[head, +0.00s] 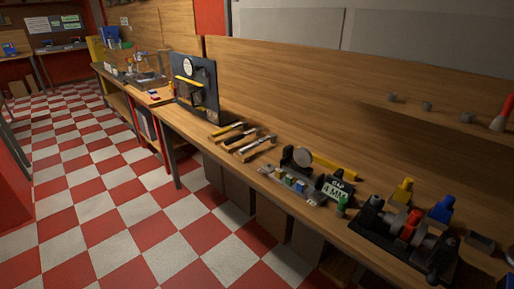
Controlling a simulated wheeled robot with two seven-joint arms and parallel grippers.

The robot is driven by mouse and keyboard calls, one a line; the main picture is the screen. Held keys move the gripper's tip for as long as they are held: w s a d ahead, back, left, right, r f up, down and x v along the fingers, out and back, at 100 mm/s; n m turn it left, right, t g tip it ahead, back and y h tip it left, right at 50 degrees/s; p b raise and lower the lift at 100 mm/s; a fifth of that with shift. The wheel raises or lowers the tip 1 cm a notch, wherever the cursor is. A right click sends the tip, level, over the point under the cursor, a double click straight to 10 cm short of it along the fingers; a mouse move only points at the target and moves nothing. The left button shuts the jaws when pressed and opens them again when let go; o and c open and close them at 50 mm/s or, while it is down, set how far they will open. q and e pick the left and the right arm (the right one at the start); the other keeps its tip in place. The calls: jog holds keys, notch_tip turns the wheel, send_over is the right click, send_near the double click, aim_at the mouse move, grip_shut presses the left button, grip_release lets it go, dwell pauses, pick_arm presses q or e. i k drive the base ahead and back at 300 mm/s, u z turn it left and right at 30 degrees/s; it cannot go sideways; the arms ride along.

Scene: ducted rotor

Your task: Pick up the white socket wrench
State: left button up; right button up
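Several hand tools (243,139) lie side by side on wooden holders near the middle of the long wooden workbench (205,124). One has a pale or metallic look, but the tools are too small and dark to tell which is the white socket wrench. Neither of my grippers shows in the head view.
A dark upright board (208,75) stands left of the tools. A tray of small coloured parts (290,182), a "GAP 4 MM" sign (338,190) and a black fixture with rollers (407,233) stand to the right. The red-and-white checkered floor (110,185) is open in front.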

aim_at(272, 137)
jog(key=u, duration=0.5)
jog(key=i, duration=0.8)
jog(key=u, duration=0.4)
